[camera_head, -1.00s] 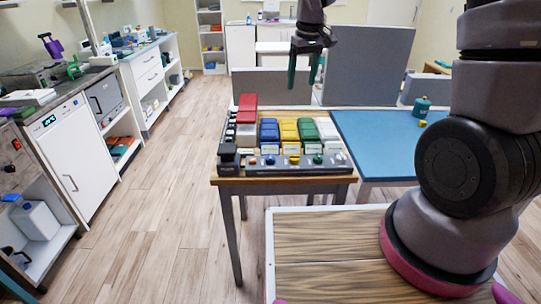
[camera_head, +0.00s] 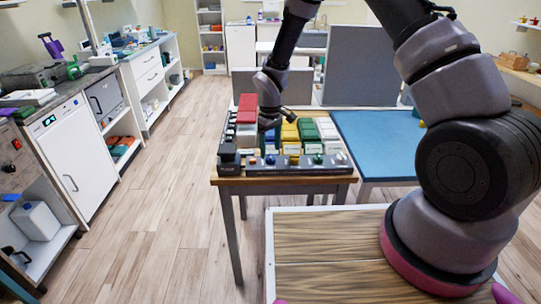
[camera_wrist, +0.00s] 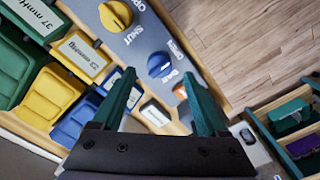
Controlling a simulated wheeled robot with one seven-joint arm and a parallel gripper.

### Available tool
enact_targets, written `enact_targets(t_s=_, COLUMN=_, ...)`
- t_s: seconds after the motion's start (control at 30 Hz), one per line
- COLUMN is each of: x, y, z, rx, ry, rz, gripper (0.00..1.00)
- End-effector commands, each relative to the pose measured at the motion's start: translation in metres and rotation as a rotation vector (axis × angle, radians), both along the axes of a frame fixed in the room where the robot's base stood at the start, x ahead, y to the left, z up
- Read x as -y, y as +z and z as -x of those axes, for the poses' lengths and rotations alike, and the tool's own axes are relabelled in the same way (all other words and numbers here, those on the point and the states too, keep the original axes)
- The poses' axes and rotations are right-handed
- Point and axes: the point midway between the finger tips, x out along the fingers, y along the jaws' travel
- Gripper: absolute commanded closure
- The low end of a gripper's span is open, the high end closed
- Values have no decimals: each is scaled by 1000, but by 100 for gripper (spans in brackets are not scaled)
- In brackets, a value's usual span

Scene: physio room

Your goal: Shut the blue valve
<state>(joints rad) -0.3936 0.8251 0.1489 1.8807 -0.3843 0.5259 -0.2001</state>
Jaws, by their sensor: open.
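The blue valve (camera_wrist: 160,64) is a round knob on the grey panel, with printed OPEN and SHUT lettering around it. In the wrist view it lies between the tips of my gripper's (camera_wrist: 159,74) two green fingers, which are apart and empty. I cannot tell how far above the knob they are. In the head view the blue valve (camera_head: 270,159) sits on the front panel of the rack, and my gripper (camera_head: 271,132) is above the rack, its fingers mostly hidden.
A yellow valve (camera_wrist: 115,14) is beside the blue one. Green and white valves continue along the panel to the right in the head view. Blue, yellow, green and white bins (camera_head: 307,128) stand behind it; a red box (camera_head: 247,103) is at left. The blue table (camera_head: 375,150) is clear.

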Motion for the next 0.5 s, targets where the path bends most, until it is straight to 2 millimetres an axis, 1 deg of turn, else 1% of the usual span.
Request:
enact_targets(t_s=0.03, x=0, y=-9, z=1, rx=-3, ry=0, rz=1, gripper=24)
enact_targets(t_s=0.1, x=1, y=-19, z=0, rx=-1, ry=-1, rz=1, gripper=24)
enact_targets(t_s=0.2, x=1, y=-28, z=0, rx=-1, ry=-2, rz=1, gripper=24)
enact_targets(t_s=0.33, x=0, y=-34, z=-1, rx=1, ry=-1, rz=0, gripper=24)
enact_targets(t_s=0.5, x=0, y=-35, z=-1, rx=1, ry=-2, rz=0, gripper=24)
